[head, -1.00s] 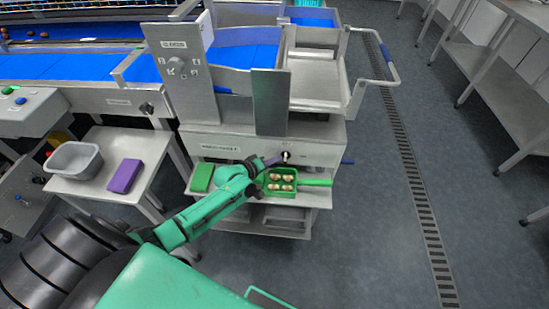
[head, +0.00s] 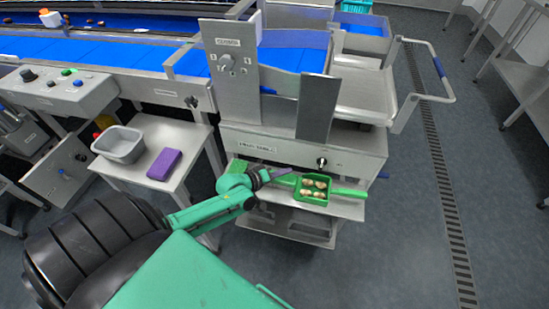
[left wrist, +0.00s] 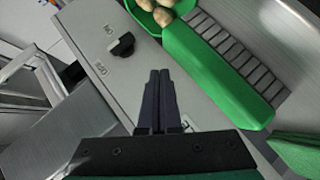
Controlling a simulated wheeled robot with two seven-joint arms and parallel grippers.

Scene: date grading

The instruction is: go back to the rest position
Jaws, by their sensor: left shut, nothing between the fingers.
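My left gripper (head: 279,172) has its dark fingers together with nothing between them, just left of the green tray (head: 329,189) in the head view. The tray holds several brownish dates (head: 313,187) and has a green handle (head: 350,193) on its right. It sits on the shelf under the grey machine. In the left wrist view the shut fingers (left wrist: 158,100) point at a grey surface. The dates (left wrist: 163,14) show at the top there, beside a large green piece (left wrist: 215,65). My right gripper is in neither view.
The grey machine (head: 255,143) with its panel and knob stands behind the shelf. A side table (head: 187,135) at left carries a grey tub (head: 118,145) and a purple block (head: 164,164). A guard handle (head: 438,98) juts out at right.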

